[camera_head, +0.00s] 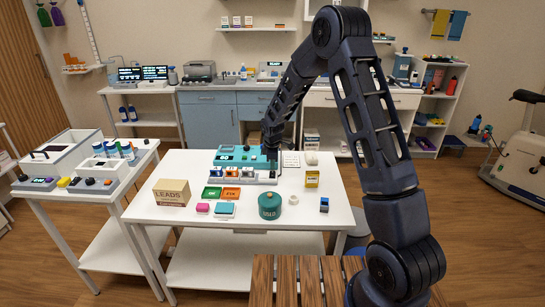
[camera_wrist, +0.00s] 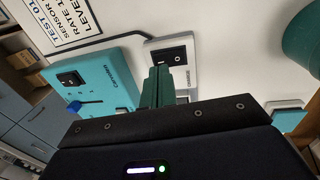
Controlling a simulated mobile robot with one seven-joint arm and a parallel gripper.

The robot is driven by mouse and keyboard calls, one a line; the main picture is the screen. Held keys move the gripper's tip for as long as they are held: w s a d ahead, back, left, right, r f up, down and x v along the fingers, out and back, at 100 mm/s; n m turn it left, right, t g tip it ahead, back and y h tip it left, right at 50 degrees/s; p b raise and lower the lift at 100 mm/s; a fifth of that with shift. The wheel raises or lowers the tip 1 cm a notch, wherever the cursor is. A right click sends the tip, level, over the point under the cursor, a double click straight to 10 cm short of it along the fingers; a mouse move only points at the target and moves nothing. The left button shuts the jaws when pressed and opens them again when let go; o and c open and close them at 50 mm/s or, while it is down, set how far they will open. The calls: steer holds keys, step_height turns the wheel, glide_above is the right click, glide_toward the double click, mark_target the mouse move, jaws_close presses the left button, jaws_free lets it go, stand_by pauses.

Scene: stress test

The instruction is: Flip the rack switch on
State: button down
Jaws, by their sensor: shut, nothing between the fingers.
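A white unit that looks like the rack (camera_head: 245,181) stands on the white table in front of a teal device (camera_head: 238,157), with several blue and orange items in it. In the wrist view a black rocker switch (camera_wrist: 169,56) sits on a pale panel (camera_wrist: 187,73), apparently the rack's end. I cannot tell the switch's position. My gripper (camera_wrist: 160,71) is shut and empty, its green fingertips together just beside the switch panel. Whether they touch it is unclear. The teal device (camera_wrist: 107,80) lies left, with its own black switch and blue lever. In the head view my gripper (camera_head: 270,150) is partly hidden.
A printed sign (camera_wrist: 65,25) lies near the teal device.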

steer(key=shift+w+f, duration=0.15)
steer(key=shift+f, duration=1)
steer(key=shift+f, duration=0.1)
steer(key=shift+w+f, duration=0.1)
steer(key=shift+s, duration=0.85)
steer(key=shift+r, duration=0.2)
step_height(320, 180, up, 14)
steer(key=s, duration=0.2)
